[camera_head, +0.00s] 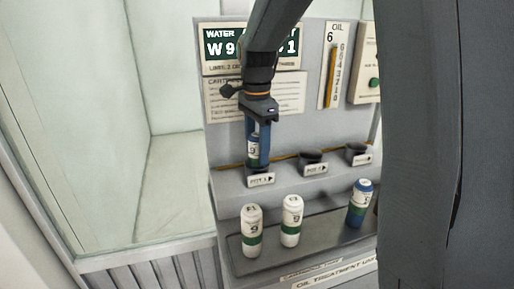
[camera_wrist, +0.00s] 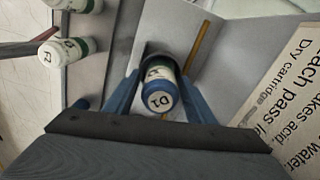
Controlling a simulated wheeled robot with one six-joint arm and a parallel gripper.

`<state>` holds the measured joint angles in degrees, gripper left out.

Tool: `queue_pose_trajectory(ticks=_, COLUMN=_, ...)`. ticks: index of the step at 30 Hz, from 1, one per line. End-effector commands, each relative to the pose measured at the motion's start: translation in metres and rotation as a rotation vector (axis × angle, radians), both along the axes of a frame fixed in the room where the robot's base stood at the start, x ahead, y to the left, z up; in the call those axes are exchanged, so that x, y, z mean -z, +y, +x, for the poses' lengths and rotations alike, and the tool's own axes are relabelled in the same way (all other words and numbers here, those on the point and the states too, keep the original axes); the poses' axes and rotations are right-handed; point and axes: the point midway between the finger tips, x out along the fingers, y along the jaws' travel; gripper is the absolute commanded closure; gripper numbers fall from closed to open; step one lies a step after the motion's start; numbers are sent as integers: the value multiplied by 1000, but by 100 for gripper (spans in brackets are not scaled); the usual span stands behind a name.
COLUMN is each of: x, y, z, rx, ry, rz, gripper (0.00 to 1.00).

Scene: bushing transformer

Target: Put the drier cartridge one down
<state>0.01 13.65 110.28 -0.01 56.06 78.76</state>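The drier cartridge one, marked D1 (camera_wrist: 160,95), is white with a green band and a blue top. In the head view the cartridge (camera_head: 253,150) stands upright at the leftmost port (camera_head: 261,180), and its base looks to be in the dark cup there. My gripper (camera_head: 258,158) points down over it, with a blue finger on each side. In the wrist view my gripper (camera_wrist: 160,78) shows a narrow gap between the cartridge and each finger. The fingers look open around it, not pressed on it. The lower part of the cartridge is partly hidden.
A grey tray (camera_head: 268,256) below the ports holds two white cartridges (camera_head: 251,230), (camera_head: 291,220) and a blue-topped one (camera_head: 360,203). The middle port (camera_head: 313,158) and right port (camera_head: 357,150) look empty. A panel with signs (camera_head: 253,95) stands close behind my gripper.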

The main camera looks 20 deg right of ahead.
Motion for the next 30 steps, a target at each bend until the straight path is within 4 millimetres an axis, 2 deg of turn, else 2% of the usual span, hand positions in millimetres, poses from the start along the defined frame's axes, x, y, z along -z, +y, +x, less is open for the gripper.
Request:
queue_pose_trajectory(ticks=9, x=-1, y=0, z=0, rx=0, ry=0, rz=0, gripper=46)
queue_pose_trajectory(ticks=14, x=-12, y=0, z=1, rx=0, ry=-3, rz=0, gripper=46)
queue_pose_trajectory(ticks=24, x=-79, y=0, z=1, rx=0, ry=-4, rz=0, gripper=46)
queue_pose_trajectory(ticks=30, x=-110, y=0, z=1, rx=0, ry=-1, rz=0, gripper=46)
